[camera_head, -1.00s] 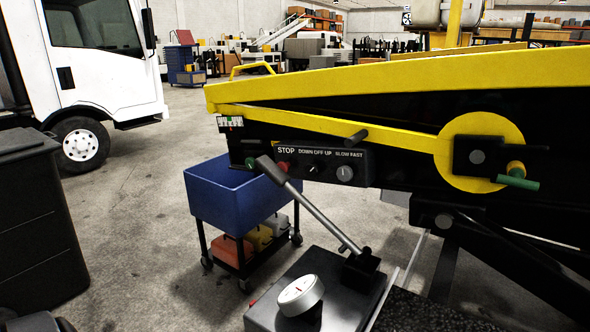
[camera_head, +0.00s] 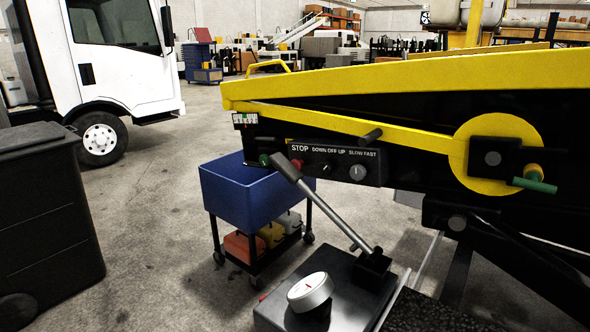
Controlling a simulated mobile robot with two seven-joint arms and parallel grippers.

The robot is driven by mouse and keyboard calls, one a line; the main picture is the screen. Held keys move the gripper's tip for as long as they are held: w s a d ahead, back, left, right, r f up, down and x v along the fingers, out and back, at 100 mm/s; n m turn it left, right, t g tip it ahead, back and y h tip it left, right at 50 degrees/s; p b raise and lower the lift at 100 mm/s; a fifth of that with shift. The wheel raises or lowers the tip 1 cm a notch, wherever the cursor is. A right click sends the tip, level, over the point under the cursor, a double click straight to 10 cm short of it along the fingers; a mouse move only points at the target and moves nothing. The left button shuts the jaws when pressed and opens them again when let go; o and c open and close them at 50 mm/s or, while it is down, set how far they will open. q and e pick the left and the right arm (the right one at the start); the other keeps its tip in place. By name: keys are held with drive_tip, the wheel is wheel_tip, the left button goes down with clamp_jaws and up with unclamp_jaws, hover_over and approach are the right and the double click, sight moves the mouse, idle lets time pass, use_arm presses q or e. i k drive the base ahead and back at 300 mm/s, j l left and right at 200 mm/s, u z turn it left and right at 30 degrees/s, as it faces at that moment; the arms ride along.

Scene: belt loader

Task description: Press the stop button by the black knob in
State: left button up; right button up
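The control panel (camera_head: 345,177) is a black strip on the side of the yellow and black belt loader (camera_head: 420,74). The red stop button (camera_head: 297,163) sits below the word STOP, with the grey lever's dark grip close in front of it at the left. To its right are a small black knob (camera_head: 325,167) under DOWN OFF UP and a light-faced knob (camera_head: 357,173) under SLOW FAST. A green button (camera_head: 264,160) is at the panel's left. Neither of my grippers is in view.
The grey lever (camera_head: 333,217) rises from a black box bearing a round gauge (camera_head: 310,291), in front of the panel. A blue cart (camera_head: 251,190) stands at the panel's left. A black bin (camera_head: 45,220) and white truck (camera_head: 120,60) are left. Concrete floor lies open between.

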sight(297, 164)
drive_tip(key=k+l+u, duration=0.15)
drive_tip(key=l, duration=0.15)
drive_tip(key=k+l+u, duration=0.2)
drive_tip(key=i+z, duration=0.15)
drive_tip(key=z, duration=0.5)
drive_tip(key=i+j+z, duration=0.2)
drive_tip(key=j, duration=0.25)
drive_tip(key=i+j+z, duration=0.25)
drive_tip(key=j, duration=0.25)
drive_tip(key=j+z, duration=0.2)
drive_tip(key=j, duration=0.3)
drive_tip(key=i+j+z, duration=0.2)
drive_tip(key=j, duration=0.35)
drive_tip(key=i+j, duration=0.1)
drive_tip(key=j, duration=0.9)
drive_tip(key=i+j, duration=0.1)
drive_tip(key=j, duration=0.9)
drive_tip(key=z, duration=0.05)
